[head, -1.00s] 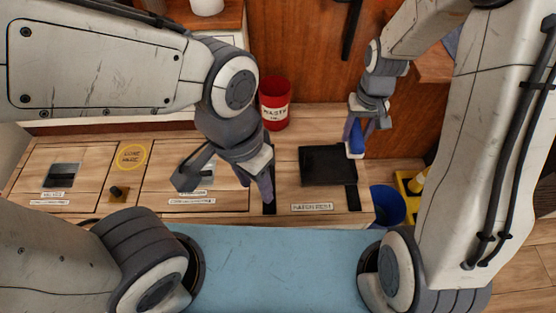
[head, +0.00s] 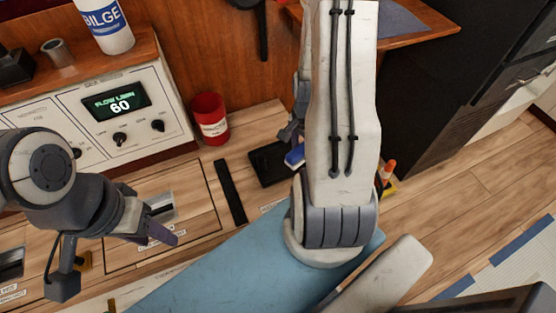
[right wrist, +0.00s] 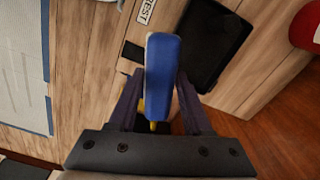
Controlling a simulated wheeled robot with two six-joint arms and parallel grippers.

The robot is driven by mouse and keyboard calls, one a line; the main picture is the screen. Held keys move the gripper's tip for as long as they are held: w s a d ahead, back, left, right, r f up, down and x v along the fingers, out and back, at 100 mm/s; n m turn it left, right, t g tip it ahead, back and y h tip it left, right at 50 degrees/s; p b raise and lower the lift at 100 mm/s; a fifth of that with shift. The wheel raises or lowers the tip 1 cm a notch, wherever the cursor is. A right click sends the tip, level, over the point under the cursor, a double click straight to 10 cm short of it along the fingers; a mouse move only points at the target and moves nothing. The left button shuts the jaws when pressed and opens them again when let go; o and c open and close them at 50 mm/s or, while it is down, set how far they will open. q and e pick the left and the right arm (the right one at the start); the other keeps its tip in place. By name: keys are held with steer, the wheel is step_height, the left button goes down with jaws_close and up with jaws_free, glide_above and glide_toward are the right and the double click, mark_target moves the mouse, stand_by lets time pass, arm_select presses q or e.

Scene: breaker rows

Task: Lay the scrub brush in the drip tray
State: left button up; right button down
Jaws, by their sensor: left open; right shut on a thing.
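The blue scrub brush (head: 295,156) is held in my right gripper (head: 291,132), close to the right end of the black drip tray (head: 262,169). In the right wrist view the brush (right wrist: 163,75) points away between the two fingers of the right gripper (right wrist: 161,88). The tray (right wrist: 217,52) lies just right of it there. The brush looks raised above the counter; its exact height is hard to tell. My right arm hides part of the tray's surroundings in the head view. My left gripper (head: 115,255) is open and empty over the counter at left.
A black strip (head: 230,190) lies left of the tray. A control panel (head: 115,110) with a display reading 60 is at left.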

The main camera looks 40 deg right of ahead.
steer(key=s+d+m, duration=0.2)
steer(key=s+m, duration=0.1)
steer(key=m+b, duration=0.1)
steer(key=b, duration=0.1)
glide_toward(279, 157)
steer(key=shift+s+d+f, duration=0.3)
steer(key=shift+s+f, duration=0.1)
steer(key=shift+s, duration=0.2)
steer(key=shift+s+d+f, duration=0.25)
steer(key=shift+s+f, duration=0.1)
steer(key=shift+s, duration=0.25)
step_height(279, 157, down, 4)
steer(key=shift+b, duration=0.85)
steer(key=shift+r, duration=0.1)
steer(key=shift+c, duration=1.7)
jaws_free()
